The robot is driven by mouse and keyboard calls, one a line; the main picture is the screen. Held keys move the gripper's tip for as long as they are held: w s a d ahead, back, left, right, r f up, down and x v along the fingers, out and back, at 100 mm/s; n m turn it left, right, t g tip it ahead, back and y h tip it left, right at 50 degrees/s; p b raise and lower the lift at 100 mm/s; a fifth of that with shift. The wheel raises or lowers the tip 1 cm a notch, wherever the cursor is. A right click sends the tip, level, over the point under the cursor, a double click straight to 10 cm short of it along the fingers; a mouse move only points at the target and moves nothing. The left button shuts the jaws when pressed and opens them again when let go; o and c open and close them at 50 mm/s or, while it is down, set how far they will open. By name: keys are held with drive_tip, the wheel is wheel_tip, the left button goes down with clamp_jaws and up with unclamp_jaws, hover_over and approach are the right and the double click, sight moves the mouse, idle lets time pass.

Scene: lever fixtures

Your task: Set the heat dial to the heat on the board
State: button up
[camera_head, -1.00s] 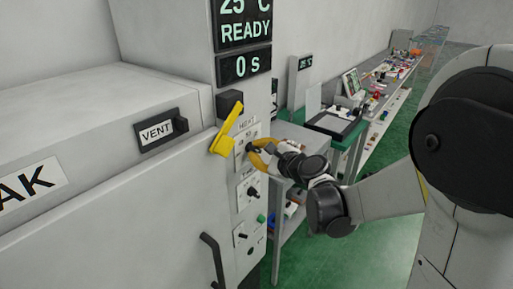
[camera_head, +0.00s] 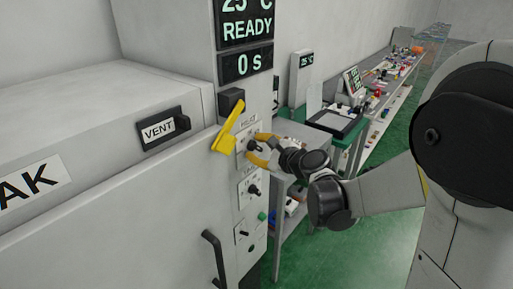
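The heat dial (camera_head: 252,145) is a small dark knob on a white plate marked HEAT on the narrow front panel of a large grey machine. My gripper (camera_head: 257,151) has yellow fingers and reaches the dial from the right. The fingertips are at the knob, one above and one below as far as I can see. The knob is small and partly hidden, so I cannot tell whether the fingers close on it or which mark it points to. A display (camera_head: 246,33) above reads 25 °C, READY and 0 S. No board with a heat setting is readable.
A yellow lever (camera_head: 228,128) sticks out just left of the dial. Below are another knob (camera_head: 253,189), a green button (camera_head: 262,216) and a black door handle (camera_head: 213,258).

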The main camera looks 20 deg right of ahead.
drive_tip(key=shift+s, duration=0.1)
drive_tip(key=v, duration=1.2)
